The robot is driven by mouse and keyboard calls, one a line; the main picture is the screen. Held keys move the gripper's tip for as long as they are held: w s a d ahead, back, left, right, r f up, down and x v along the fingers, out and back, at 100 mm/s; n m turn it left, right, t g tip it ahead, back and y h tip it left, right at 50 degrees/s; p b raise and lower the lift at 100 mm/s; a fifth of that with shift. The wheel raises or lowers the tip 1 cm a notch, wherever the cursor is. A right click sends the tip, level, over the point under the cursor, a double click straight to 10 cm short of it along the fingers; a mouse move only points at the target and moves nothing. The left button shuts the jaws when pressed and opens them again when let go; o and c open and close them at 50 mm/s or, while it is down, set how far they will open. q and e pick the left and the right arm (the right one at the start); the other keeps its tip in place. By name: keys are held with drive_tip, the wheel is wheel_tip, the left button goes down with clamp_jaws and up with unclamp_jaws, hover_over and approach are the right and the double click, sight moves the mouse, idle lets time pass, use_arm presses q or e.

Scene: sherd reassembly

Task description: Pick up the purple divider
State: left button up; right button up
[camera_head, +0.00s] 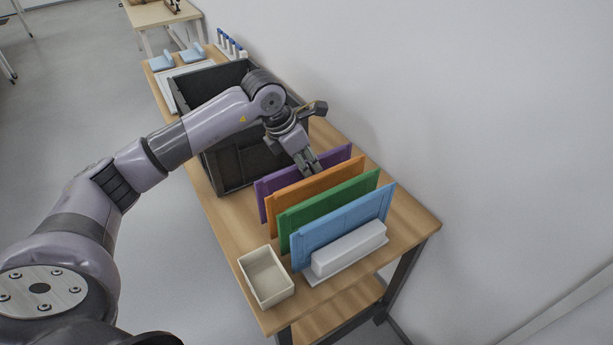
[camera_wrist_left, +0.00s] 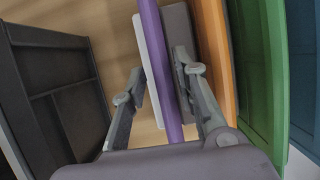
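The purple divider (camera_head: 272,185) stands upright as the rearmost of the upright panels, next to the dark crate. In the left wrist view the purple divider (camera_wrist_left: 158,70) shows edge-on as a narrow strip between my fingers. My left gripper (camera_head: 312,169) is at the upper edge of the panels, and in the head view its fingers hide part of the purple one. In the left wrist view my left gripper (camera_wrist_left: 160,92) is open, with one finger on each side of the purple divider. The right finger is closer to it. My right gripper is not in view.
Orange (camera_head: 290,193), green (camera_head: 310,212) and blue (camera_head: 325,233) dividers stand close in front of the purple one. A white block (camera_head: 348,250) and a cream box (camera_head: 265,277) are at the near end. The dark crate (camera_head: 228,172) stands behind; a wall is on the right.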

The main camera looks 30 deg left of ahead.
use_arm(q)
drive_tip(key=x, duration=0.4)
drive_tip(key=shift+s+d+f+p, duration=0.15)
drive_tip(key=shift+d+f+p, duration=0.05)
drive_tip(key=shift+f+p, duration=0.15)
drive_tip(key=shift+r, duration=0.1)
drive_tip(key=shift+c, duration=0.2)
clamp_jaws()
